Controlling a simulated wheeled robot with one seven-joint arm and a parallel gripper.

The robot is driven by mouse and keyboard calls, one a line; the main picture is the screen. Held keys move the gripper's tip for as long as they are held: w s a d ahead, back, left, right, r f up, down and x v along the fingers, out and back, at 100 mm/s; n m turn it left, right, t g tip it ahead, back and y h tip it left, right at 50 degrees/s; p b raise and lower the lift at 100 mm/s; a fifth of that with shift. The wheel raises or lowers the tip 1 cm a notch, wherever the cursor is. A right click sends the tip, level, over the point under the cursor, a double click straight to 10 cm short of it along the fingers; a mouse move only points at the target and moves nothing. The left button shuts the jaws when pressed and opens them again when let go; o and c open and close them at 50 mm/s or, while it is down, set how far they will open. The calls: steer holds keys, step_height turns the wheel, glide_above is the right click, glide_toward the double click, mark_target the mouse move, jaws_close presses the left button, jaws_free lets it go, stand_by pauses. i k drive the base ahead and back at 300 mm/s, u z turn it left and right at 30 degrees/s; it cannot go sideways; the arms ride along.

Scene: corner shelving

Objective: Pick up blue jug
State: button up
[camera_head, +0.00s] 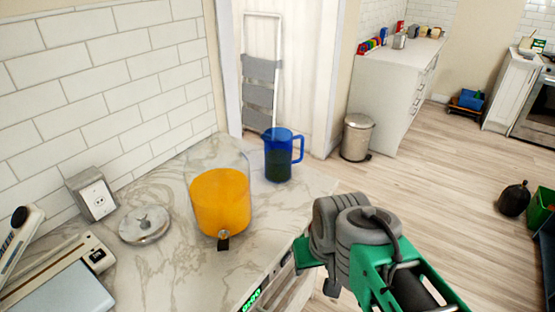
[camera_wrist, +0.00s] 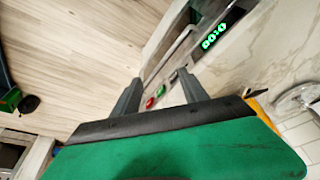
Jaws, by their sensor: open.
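The blue jug (camera_head: 278,158) stands upright on the marble counter near its far end, with its handle to the right and a dark lower part. It is not seen in the wrist view. My gripper (camera_wrist: 159,76) is open and empty, its two grey fingers apart, facing the counter's front side. In the head view my green and grey arm is at lower right, in front of the counter and nearer than the jug; the fingers are mostly hidden there.
A clear dispenser of orange liquid (camera_head: 220,200) stands close in front of the jug, to its left. A round metal lid (camera_head: 145,224), an outlet box (camera_head: 92,194) and a scale-like device (camera_head: 60,270) are further left. A trash can (camera_head: 357,138) stands on the floor beyond.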

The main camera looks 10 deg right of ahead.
mark_target(285, 155)
steer(key=u, duration=3.9)
steer(key=k, duration=1.95)
steer(key=z, duration=0.85)
steer(key=i, duration=0.5)
steer(key=z, duration=0.05)
